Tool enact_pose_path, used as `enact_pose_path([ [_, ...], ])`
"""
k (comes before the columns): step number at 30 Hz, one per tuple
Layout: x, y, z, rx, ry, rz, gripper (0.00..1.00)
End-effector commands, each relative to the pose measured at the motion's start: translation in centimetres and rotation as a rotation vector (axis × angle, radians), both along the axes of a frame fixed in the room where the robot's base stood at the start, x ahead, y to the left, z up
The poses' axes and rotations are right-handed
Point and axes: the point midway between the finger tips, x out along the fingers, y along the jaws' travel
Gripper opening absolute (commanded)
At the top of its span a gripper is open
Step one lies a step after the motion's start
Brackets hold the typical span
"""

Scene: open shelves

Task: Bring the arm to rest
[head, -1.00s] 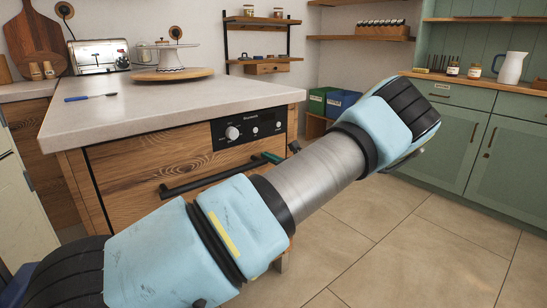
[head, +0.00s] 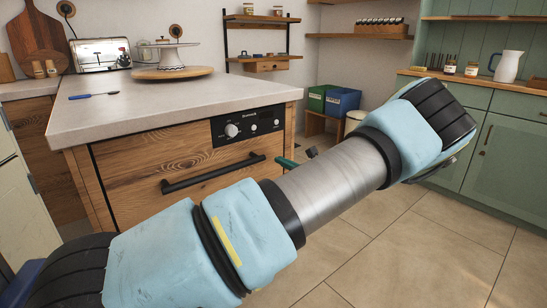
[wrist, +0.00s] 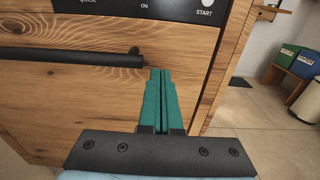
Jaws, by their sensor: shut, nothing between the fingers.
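My gripper (wrist: 161,75) shows in the wrist view with its two green fingers together and nothing between them. It is in front of the wooden appliance front, close to the right end of the black bar handle (wrist: 70,55); I cannot tell whether it touches. In the head view my arm stretches across the lower middle, and only a bit of the green gripper (head: 287,163) shows behind it. The rest of the gripper is hidden by the arm.
A green bin (head: 317,97) and a blue bin (head: 341,102) stand behind the arm. Green cabinets (head: 495,140) stand at right. The floor (head: 400,245) between is clear.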

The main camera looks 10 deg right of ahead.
Motion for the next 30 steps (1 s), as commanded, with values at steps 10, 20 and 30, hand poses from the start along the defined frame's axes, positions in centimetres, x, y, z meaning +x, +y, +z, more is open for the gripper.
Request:
enact_pose_path([
  [10, -4.5, -2.1, -0.1, -0.002, 0.001, 0.0, 0.0],
  [20, -5.4, 10.2, -1.7, -0.326, 0.13, 0.374, 0.0],
  [30, -15.0, 23.2, -2.7, -1.071, 0.177, 1.093, 0.0],
])
